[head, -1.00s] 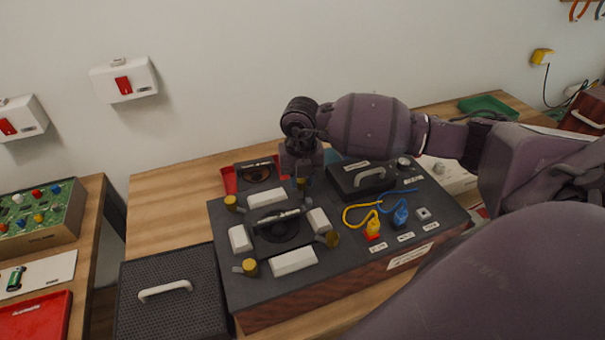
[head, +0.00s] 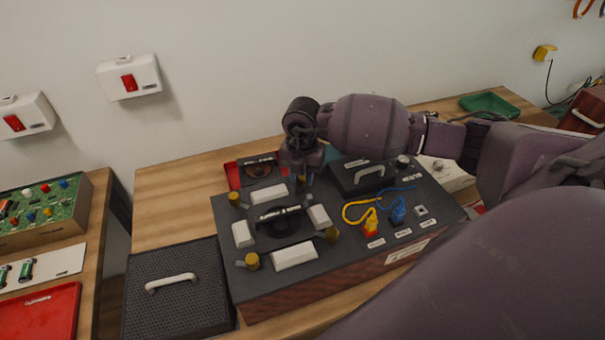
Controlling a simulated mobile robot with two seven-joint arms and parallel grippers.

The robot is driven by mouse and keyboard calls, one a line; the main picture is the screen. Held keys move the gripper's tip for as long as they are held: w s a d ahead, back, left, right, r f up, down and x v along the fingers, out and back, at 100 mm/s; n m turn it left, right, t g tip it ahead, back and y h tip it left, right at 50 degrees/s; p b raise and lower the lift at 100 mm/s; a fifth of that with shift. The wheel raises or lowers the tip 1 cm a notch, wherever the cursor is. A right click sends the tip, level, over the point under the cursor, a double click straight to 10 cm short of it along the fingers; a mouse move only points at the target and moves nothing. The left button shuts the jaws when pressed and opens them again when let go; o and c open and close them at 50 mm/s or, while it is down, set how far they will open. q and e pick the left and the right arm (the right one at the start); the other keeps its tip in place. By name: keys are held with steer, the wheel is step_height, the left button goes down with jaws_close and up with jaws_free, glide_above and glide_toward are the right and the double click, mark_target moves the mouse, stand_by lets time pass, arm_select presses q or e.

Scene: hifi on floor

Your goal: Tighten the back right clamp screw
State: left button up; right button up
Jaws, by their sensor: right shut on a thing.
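The back right clamp screw (head: 300,184) is a small brass knob on the dark top of the hi-fi unit (head: 405,249). Only its lower part shows under my right gripper (head: 301,176). My right gripper points down from above and is shut on this screw; its fingertips are mostly hidden by the wrist. Three other brass clamp screws show: back left (head: 234,199), front left (head: 252,261) and front right (head: 332,234). They stand around a round black part with a dark bar (head: 279,213) across it and white blocks beside it. My left gripper is not in view.
A perforated black panel with a white handle (head: 175,284) lies at left. A red tray (head: 232,174) is behind. Bare wood (head: 165,212) shows at the back left.

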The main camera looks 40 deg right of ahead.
steer(key=shift+r, duration=0.1)
steer(key=o, duration=0.8)
steer(key=shift+o, duration=0.6)
steer(key=shift+r, duration=0.25)
step_height(320, 180, up, 10)
steer(key=shift+r, duration=0.15)
